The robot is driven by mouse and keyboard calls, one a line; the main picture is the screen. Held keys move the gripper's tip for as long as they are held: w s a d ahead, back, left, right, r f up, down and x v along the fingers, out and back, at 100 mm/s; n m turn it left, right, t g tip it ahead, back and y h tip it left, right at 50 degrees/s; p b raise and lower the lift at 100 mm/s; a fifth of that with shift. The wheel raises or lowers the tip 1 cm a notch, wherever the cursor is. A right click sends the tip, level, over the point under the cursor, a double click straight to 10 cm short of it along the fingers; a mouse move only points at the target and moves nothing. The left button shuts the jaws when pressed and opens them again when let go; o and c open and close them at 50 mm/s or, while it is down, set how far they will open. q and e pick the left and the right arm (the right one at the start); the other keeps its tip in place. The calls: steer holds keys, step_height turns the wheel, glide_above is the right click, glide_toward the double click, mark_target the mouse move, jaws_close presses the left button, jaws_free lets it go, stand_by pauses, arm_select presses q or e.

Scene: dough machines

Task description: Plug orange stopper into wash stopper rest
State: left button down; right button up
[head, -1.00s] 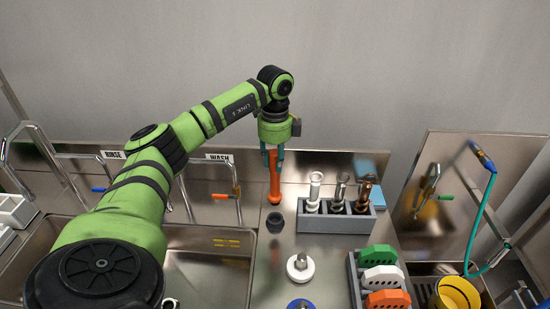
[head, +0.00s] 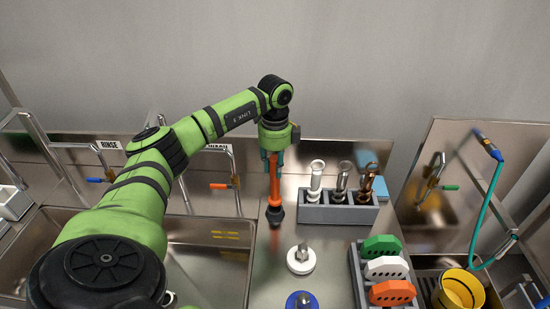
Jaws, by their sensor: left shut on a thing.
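The orange stopper (head: 274,187) is a slim upright orange rod. My left gripper (head: 273,158) is shut on its upper part and holds it over the steel counter. My right gripper is not in view.
A grey rack (head: 337,214) with several metal-handled tools stands just right of the stopper. A white-based piece (head: 301,262) and a blue one (head: 299,301) lie in front. A rack of coloured scrapers (head: 383,268) is at right. The sink (head: 215,270) lies left.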

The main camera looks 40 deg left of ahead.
mark_target(275, 174)
arm_select(q)
steer(key=shift+f, duration=0.1)
stand_by(0.3)
steer(key=shift+f+b, duration=0.95)
steer(key=shift+f, duration=0.65)
steer(key=c, duration=0.6)
jaws_free()
steer(key=shift+c, duration=0.2)
steer(key=shift+r, duration=0.3)
steer(key=shift+r+p, duration=1.85)
steer(key=shift+r, duration=0.15)
step_height(275, 174, up, 12)
